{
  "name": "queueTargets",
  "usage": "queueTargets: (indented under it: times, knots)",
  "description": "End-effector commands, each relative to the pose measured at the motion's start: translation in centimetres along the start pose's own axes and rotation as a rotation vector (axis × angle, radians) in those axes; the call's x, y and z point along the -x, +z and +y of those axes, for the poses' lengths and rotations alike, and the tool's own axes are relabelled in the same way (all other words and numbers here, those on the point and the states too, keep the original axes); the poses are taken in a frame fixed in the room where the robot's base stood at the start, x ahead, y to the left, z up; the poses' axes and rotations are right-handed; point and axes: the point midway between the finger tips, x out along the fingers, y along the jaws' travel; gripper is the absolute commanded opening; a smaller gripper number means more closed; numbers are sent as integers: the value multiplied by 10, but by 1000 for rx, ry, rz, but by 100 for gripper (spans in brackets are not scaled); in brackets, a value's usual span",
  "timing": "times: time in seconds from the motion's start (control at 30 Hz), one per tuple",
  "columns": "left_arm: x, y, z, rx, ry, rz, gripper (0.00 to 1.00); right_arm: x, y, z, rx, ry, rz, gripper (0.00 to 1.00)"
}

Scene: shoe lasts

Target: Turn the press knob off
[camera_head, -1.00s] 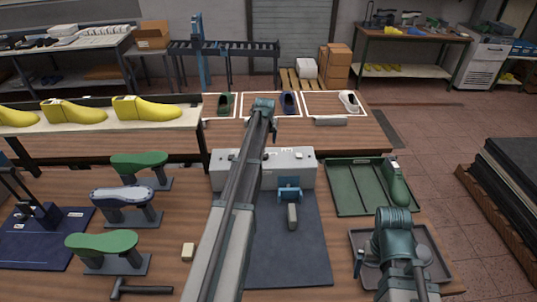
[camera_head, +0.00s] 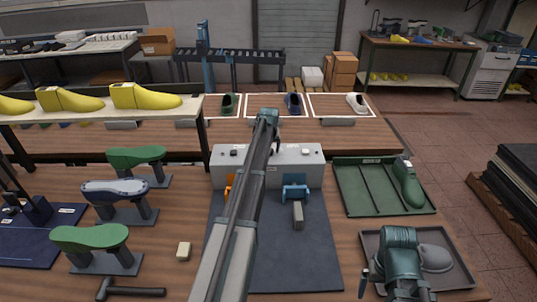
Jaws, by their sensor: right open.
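The press is a pale grey box (camera_head: 291,172) at mid-table with a teal bracket (camera_head: 295,188) on its front. A small dark knob-like part (camera_head: 234,153) shows on its upper left, and another small part (camera_head: 305,153) on its upper right. I cannot tell which is the press knob. My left arm reaches over the box and hides its middle. My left gripper (camera_head: 276,143) is mostly hidden at that arm's far end, close to the box's top; its jaws are unclear. My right gripper (camera_head: 364,284) is open, partly hidden by my arm, over the grey tray, apart from the press.
A dark mat (camera_head: 265,262) lies before the press, with a grey-green block (camera_head: 298,216) on it. Green and blue shoe forms (camera_head: 90,238) stand left, behind a hammer (camera_head: 133,291). A green tray (camera_head: 351,199) and a grey tray (camera_head: 463,280) lie right.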

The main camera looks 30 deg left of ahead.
Motion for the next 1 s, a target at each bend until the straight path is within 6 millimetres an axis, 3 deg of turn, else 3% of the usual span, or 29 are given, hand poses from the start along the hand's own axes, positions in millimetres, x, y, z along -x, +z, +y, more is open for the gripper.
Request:
queueTargets:
  times: [0.23,0.27,0.7,1.0]
  knots:
    - [0,0,0,0,0,0,80,0,0,0,0,0,0,100]
    - [0,0,0,0,0,0,76,0,0,0,0,0,0,100]
    - [0,0,0,0,0,0,0,0,0,0,0,0,0,100]
    - [0,0,0,37,-16,0,0,0,0,0,0,0,0,100]
